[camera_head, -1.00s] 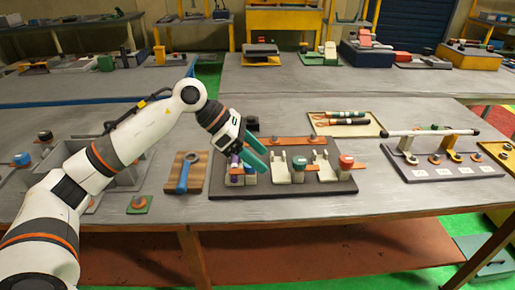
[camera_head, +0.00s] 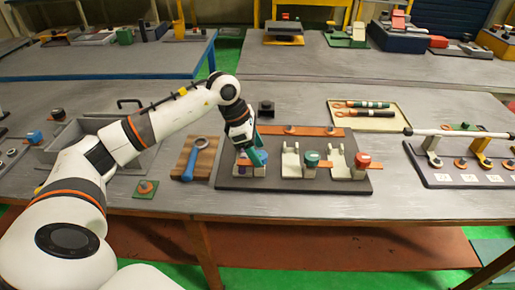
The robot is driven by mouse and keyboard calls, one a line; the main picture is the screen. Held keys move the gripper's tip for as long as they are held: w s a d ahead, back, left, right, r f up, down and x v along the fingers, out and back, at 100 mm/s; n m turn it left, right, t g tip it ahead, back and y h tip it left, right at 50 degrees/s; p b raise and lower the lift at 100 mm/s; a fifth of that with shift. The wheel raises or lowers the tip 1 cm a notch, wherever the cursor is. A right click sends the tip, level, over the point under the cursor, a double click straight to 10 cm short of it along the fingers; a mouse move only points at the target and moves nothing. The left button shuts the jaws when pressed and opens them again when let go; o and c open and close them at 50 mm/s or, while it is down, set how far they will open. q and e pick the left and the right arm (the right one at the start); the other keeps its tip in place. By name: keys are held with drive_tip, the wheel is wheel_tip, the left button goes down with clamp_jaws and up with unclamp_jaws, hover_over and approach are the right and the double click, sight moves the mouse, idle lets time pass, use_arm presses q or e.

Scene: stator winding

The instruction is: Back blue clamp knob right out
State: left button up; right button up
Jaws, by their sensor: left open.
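A dark fixture board (camera_head: 290,186) on the near table carries a row of clamps. The middle clamp has a green knob (camera_head: 312,158) and the right one a red knob (camera_head: 362,160). My left gripper (camera_head: 253,160), with teal fingers, points down over the leftmost clamp and is open. Blue-purple parts (camera_head: 242,171) show low beside the fingers. The top of that clamp is hidden by the gripper, so I cannot tell whether the fingers touch a knob. My right gripper is not in view.
A blue-handled ring tool on a wooden block (camera_head: 205,160) lies just left of the board. An orange bar (camera_head: 310,131) runs along the board's back. A tray with tools (camera_head: 390,115) stands behind. Another board with a white rod (camera_head: 460,134) is at the right.

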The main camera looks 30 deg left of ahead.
use_arm(q)
drive_tip(key=shift+d+f, duration=0.15)
drive_tip(key=shift+f, duration=0.3)
drive_tip(key=shift+w, duration=0.1)
drive_tip(key=c, duration=1)
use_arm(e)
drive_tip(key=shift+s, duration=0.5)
